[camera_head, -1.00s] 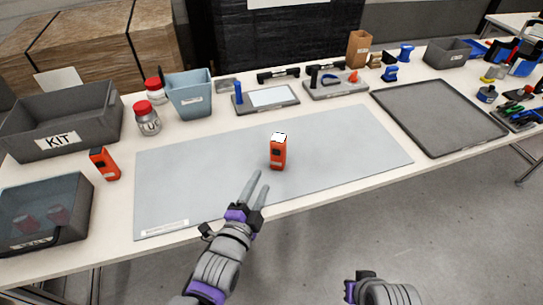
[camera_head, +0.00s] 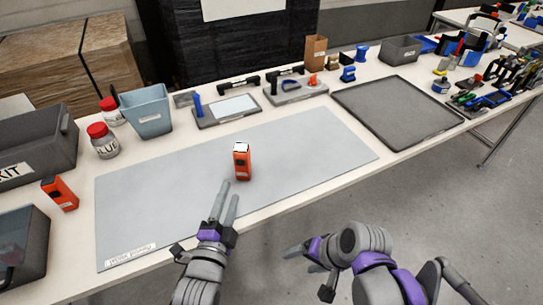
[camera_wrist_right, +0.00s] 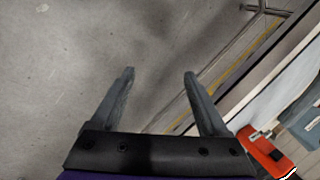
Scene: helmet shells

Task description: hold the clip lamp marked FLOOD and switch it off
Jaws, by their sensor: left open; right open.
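A second orange-red lamp (camera_head: 60,194) lies left of the mat. I cannot read a FLOOD mark on either. My left gripper (camera_head: 229,190) is open and empty, with its fingertips just in front of the standing lamp. My right gripper (camera_head: 301,262) is open and empty in front of the table, pointing left; its spread fingers show in the right wrist view (camera_wrist_right: 160,78). An orange object (camera_wrist_right: 265,153) shows at that view's lower right; I cannot tell which lamp.
Behind the mat stand a glue jar (camera_head: 103,141), a blue-grey bin (camera_head: 146,112) and a tray with a white panel (camera_head: 226,110). A KIT bin (camera_head: 40,145) and a dark bin (camera_head: 22,245) are left. An empty dark tray (camera_head: 398,110) lies right. Much of the mat is clear.

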